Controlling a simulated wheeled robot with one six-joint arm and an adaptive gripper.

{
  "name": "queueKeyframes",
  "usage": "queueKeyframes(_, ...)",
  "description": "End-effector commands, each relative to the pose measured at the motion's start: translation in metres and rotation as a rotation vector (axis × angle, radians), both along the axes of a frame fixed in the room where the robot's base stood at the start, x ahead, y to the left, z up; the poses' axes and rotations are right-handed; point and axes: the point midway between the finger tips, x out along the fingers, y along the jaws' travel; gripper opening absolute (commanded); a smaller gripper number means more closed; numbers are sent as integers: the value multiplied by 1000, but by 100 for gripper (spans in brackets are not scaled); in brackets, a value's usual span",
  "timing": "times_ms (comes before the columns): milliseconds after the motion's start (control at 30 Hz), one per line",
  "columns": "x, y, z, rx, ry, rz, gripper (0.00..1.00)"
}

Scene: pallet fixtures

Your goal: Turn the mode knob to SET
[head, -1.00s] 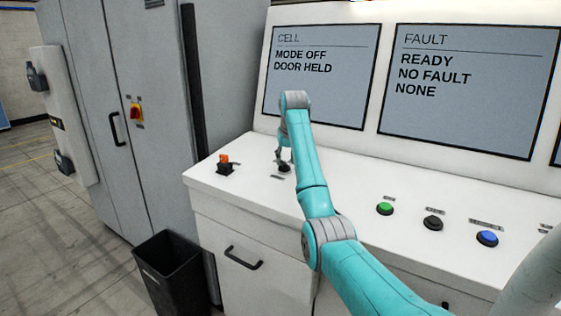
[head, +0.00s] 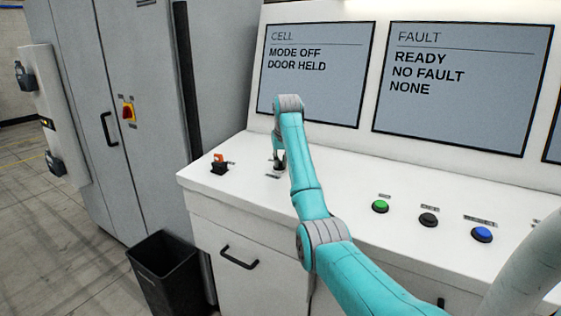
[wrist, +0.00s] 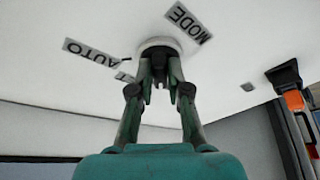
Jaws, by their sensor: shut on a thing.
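The mode knob (wrist: 157,43) is on the white sloping panel, beside the printed MODE label (wrist: 188,22). My gripper (wrist: 160,72) points at the panel with its fingertips closed around the knob. The fingers hide most of the knob, so its pointer direction cannot be told. An AUTO label (wrist: 90,51) lies to the left in the wrist view, and another small label is partly covered by a finger. In the head view my gripper (head: 279,164) is down at the panel. The CELL screen (head: 315,75) reads MODE OFF and DOOR HELD.
An orange-handled switch (head: 219,162) sits left of my gripper. Green (head: 380,206), black (head: 429,219) and blue (head: 482,234) buttons stand to the right. The FAULT screen (head: 461,87) reads READY, NO FAULT, NONE. A black bin (head: 168,270) stands on the floor at left.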

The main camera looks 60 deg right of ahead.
Motion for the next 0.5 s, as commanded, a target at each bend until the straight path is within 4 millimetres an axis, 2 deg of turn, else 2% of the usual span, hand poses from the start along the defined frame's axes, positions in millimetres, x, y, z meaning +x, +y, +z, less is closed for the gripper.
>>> queueKeyframes(267, 2, 2, 0, -1, 1, -113, 0)
queueKeyframes(500, 5, 4, 0, 0, 1, -307, 0)
